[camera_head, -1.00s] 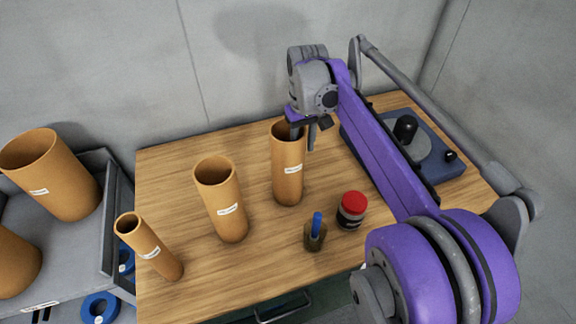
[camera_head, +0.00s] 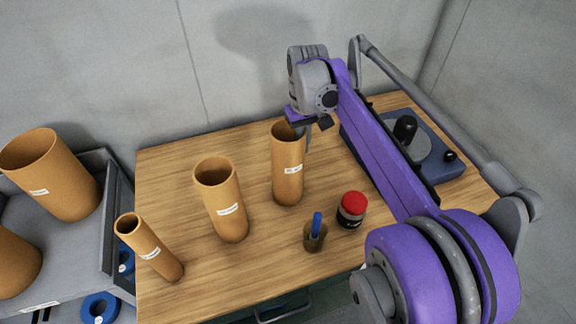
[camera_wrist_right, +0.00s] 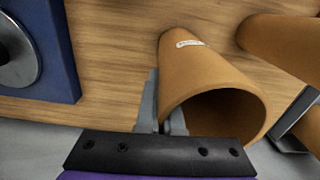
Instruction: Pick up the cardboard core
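Three upright brown cardboard cores with white labels stand on the wooden table. The rightmost, a tall core (camera_head: 287,175), is at my right gripper (camera_head: 301,132). In the right wrist view this core (camera_wrist_right: 205,75) shows its open end towards the camera. The right gripper (camera_wrist_right: 161,118) straddles its rim, one finger outside and one inside the opening, and looks shut on the wall. The inner fingertip is hidden. The core's base looks to be on the table. The middle core (camera_head: 224,205) and a thin core (camera_head: 152,250) stand to the left. My left gripper is not in view.
A red-lidded jar (camera_head: 352,211) and a small cup (camera_head: 314,238) with a blue item stand in front. A blue device (camera_head: 440,160) sits at the back right, behind my arm. A grey cart (camera_head: 72,262) with larger cores is at left.

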